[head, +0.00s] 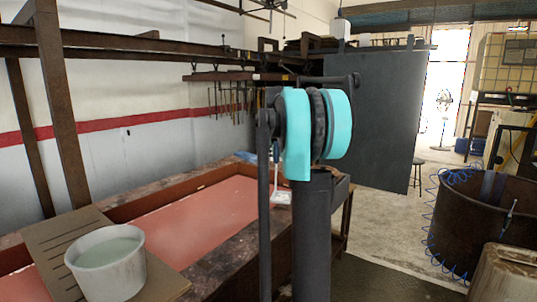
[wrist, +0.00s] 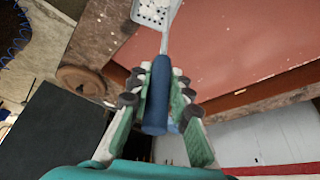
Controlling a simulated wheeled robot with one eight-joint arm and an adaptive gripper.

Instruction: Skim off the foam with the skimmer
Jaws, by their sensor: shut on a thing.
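The skimmer has a blue handle (wrist: 156,105) and a pale perforated head (wrist: 155,12). My gripper (wrist: 160,88) is shut around the handle in the wrist view. The skimmer's head also shows in the head view (head: 282,198), at the right rim of the vat; I cannot tell whether it touches the rim. My own arm hides most of the gripper there. The vat (head: 205,268) holds red liquid (head: 205,222). Small white specks of foam (wrist: 228,28) show on the liquid in the wrist view.
A white bucket (head: 105,262) with pale liquid stands on a slotted board (head: 48,240) at the vat's near left. A rusty beam frame (head: 60,100) rises behind it. A large round tub (head: 480,225) with blue hose stands at the right. The floor between is clear.

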